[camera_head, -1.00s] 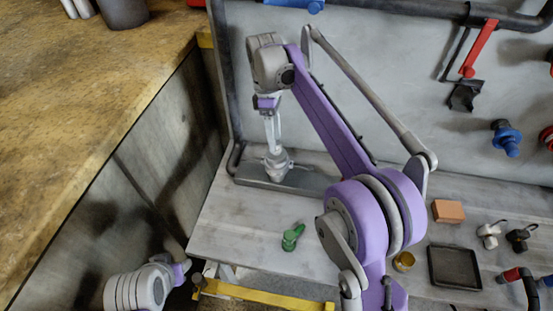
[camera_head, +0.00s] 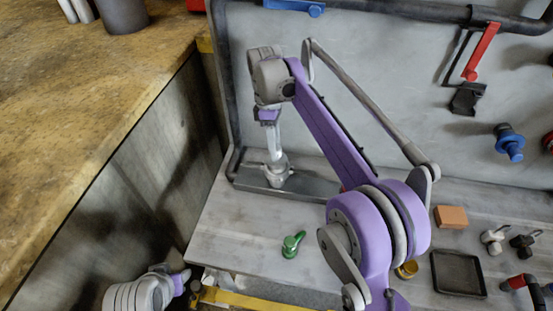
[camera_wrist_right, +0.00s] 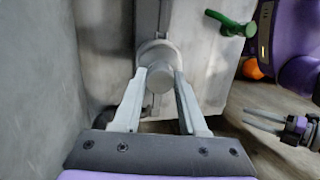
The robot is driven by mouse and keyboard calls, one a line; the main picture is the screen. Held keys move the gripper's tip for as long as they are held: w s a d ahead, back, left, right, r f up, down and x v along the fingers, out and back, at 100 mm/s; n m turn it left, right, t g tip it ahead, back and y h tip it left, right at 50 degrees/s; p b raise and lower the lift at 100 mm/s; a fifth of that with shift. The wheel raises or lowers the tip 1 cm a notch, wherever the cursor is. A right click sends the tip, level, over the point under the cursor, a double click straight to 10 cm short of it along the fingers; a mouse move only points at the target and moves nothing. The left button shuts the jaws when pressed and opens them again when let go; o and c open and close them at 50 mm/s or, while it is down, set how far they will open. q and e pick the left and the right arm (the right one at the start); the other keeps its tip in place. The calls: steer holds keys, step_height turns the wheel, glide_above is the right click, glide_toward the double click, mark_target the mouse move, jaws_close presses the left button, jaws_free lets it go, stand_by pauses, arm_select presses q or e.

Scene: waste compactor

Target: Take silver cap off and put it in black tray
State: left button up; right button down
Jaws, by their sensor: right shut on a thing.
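The silver cap (camera_head: 277,174) stands upright by the dark ledge at the back left of the bench. In the right wrist view the round cap (camera_wrist_right: 160,77) sits between the fingertips. My right gripper (camera_head: 274,157) is shut on it from above, with a finger on each side (camera_wrist_right: 160,82). The black tray (camera_head: 458,273) lies on the bench at the right, far from the cap, and looks empty. My left gripper (camera_wrist_right: 263,121) shows at the right of the wrist view, with its fingers apart and nothing between them.
A green valve-like piece (camera_head: 291,245) lies mid-bench. An orange block (camera_head: 451,217), a grey fitting (camera_head: 493,238) and a black fitting (camera_head: 523,243) are near the tray. A yellow cup (camera_head: 406,269) is partly hidden by my arm. A wooden counter (camera_head: 80,110) stands at the left.

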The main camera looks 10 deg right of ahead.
arm_select(q)
steer(key=shift+r, duration=0.1)
arm_select(e)
steer(key=shift+r, duration=0.1)
steer(key=shift+r+p, duration=1.45)
steer(key=shift+r, duration=1)
arm_select(q)
steer(key=r, duration=0.1)
steer(key=w+r, duration=0.1)
steer(key=r, duration=0.1)
steer(key=shift+w+r, duration=0.2)
steer(key=shift+r, duration=0.1)
